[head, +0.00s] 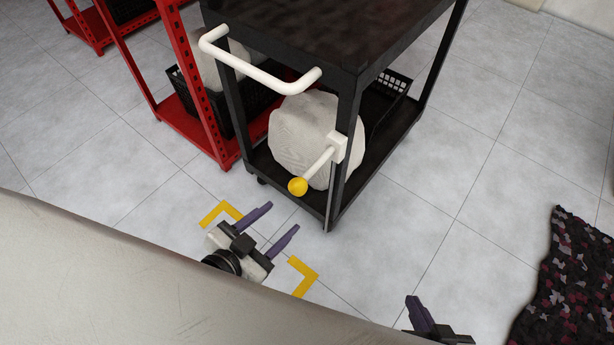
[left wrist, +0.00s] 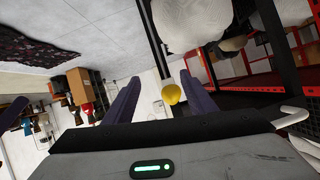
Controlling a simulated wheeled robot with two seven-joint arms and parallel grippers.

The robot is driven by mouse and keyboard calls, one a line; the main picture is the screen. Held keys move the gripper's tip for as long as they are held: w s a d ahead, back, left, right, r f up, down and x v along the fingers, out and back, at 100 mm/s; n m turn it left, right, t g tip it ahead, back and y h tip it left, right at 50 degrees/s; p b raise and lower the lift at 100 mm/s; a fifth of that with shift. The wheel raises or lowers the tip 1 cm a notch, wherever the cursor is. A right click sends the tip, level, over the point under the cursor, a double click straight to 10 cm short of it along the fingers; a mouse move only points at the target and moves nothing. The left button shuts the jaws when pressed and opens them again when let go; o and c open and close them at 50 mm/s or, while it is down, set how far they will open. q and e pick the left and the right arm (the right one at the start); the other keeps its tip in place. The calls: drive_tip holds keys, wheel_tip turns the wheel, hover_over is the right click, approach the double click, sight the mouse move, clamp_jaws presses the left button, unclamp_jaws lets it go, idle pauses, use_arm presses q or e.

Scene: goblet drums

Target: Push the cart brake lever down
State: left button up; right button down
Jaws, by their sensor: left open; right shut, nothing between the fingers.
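The brake lever (head: 318,167) is a white bar with a yellow knob (head: 298,187), sticking out from a white bracket on the front corner post of the black cart (head: 350,110). My left gripper (head: 283,217) is open and empty, in front of the cart, with its purple fingers pointing toward the lever's side. In the left wrist view the yellow knob (left wrist: 171,93) appears between the two fingers, closer to the right one; it looks apart from them. My right gripper (head: 418,310) is shut at the bottom edge, partly cut off, away from the cart.
The cart has a white push handle (head: 260,75) and carries a pale wrapped bundle (head: 300,130) on its lower shelf. A red shelf (head: 205,130) stands close on its left. Yellow corner marks (head: 303,275) lie on the floor. A dark patterned rug (head: 570,280) is at right; tiles between are clear.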

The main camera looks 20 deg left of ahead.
sight(313, 169)
use_arm(q)
drive_tip(key=w+d+m+t+b, duration=0.1)
drive_tip(key=w+b, duration=0.2)
drive_tip(key=w, duration=0.1)
drive_tip(key=w+d+r+m+t+h+b, duration=0.1)
drive_tip(key=w+m+t+b, duration=0.1)
drive_tip(key=w+b, duration=0.1)
drive_tip(key=w+d+r+m+t+h+b, duration=0.1)
drive_tip(key=w+m+b, duration=0.1)
drive_tip(key=w, duration=0.4)
drive_tip(key=shift+d+r+t+b, duration=0.1)
drive_tip(key=shift+d+t+b, duration=0.2)
drive_tip(key=shift+b, duration=0.6)
drive_tip(key=shift+w+d, duration=0.15)
drive_tip(key=shift+w, duration=0.2)
drive_tip(key=shift+w+d, duration=0.15)
drive_tip(key=shift+w, duration=0.2)
use_arm(e)
wheel_tip(313, 169, down, 8)
drive_tip(key=a, duration=0.1)
drive_tip(key=shift+w+r+t+y, duration=0.25)
drive_tip(key=shift+w+t+y, duration=0.05)
drive_tip(key=shift+w, duration=0.1)
use_arm(q)
drive_tip(key=shift+c, duration=0.4)
use_arm(e)
drive_tip(key=shift+a, duration=0.1)
